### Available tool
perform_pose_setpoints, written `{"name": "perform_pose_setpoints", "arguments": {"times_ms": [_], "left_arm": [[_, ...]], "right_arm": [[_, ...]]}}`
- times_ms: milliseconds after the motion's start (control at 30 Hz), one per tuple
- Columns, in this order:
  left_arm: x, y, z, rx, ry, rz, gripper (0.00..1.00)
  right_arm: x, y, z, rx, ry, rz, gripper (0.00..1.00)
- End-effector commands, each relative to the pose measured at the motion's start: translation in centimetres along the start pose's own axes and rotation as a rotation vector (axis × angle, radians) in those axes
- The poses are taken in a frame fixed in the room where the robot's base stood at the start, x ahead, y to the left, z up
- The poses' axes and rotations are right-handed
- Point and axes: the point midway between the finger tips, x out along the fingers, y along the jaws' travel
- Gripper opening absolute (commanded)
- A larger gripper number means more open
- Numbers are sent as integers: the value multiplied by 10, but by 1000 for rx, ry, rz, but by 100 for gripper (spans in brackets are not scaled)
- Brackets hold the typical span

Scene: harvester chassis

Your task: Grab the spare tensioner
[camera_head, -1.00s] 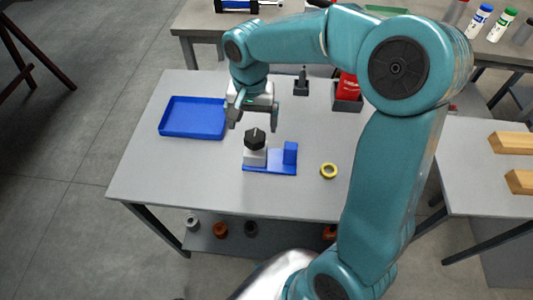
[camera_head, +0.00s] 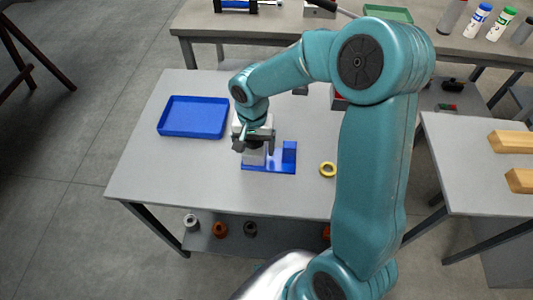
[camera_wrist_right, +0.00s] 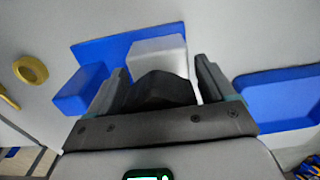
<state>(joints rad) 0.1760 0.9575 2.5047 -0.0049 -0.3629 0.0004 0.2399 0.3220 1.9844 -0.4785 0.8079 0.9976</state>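The part that looks like the tensioner is a black faceted knob (camera_wrist_right: 160,90) on a pale grey block (camera_head: 254,159), seated at the left end of a blue base (camera_head: 270,170). The base has an upright blue block (camera_head: 289,149) at its right end. My right gripper (camera_head: 254,147) is lowered over the knob from above and mostly hides it in the head view. In the right wrist view the fingers stand on either side of the knob, apart, with a narrow gap at the right finger. My left gripper is not in view.
A blue tray (camera_head: 193,133) lies at the left on the grey table (camera_head: 150,180). A yellow ring (camera_head: 328,169) lies right of the base. Several round parts sit on the shelf below. My right arm covers the table's right side.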

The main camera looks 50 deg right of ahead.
Motion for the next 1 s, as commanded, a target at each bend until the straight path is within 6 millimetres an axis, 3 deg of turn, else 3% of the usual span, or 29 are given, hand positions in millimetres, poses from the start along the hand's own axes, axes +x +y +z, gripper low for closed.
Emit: {"name": "perform_pose_setpoints", "arguments": {"times_ms": [33, 233, 667, 867, 1000], "left_arm": [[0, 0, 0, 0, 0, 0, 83], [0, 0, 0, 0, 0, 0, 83], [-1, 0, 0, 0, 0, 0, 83], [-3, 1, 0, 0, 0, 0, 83], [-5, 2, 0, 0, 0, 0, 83]], "right_arm": [[0, 0, 0, 0, 0, 0, 64], [0, 0, 0, 0, 0, 0, 0], [-8, 0, -1, 0, 4, -1, 0], [-32, -1, -1, 1, 5, -4, 0], [-60, -1, -1, 1, 6, -5, 0]]}}
